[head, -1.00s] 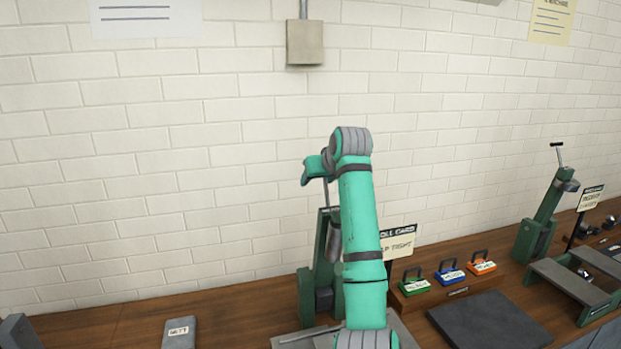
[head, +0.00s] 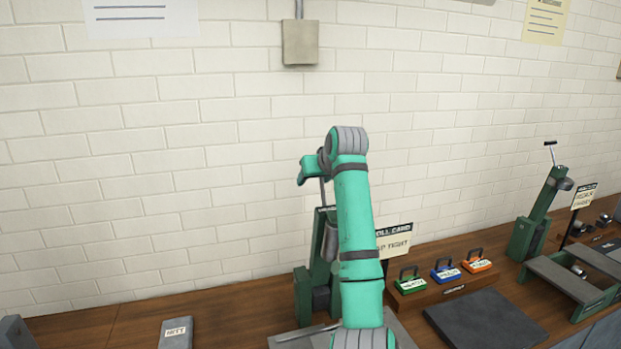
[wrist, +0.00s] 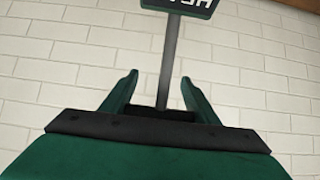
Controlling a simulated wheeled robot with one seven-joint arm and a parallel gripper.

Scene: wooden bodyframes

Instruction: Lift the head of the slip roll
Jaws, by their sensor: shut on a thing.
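The slip roll appears to be the green machine (head: 302,297) on the bench, partly hidden behind my arm. A thin rod (head: 323,190) rises from its green upright to my gripper. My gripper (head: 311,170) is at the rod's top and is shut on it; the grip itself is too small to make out. In the wrist view my gripper (wrist: 158,78) shows two dark green fingers with a gap between them and a dark bar low in the gap.
A roll card sign (head: 395,243) stands right behind my arm. Several coloured blocks with handles (head: 445,270) sit on a wooden stand. A similar green machine (head: 535,220) with a T-handle stands at right. A grey labelled plate (head: 176,333) lies at left.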

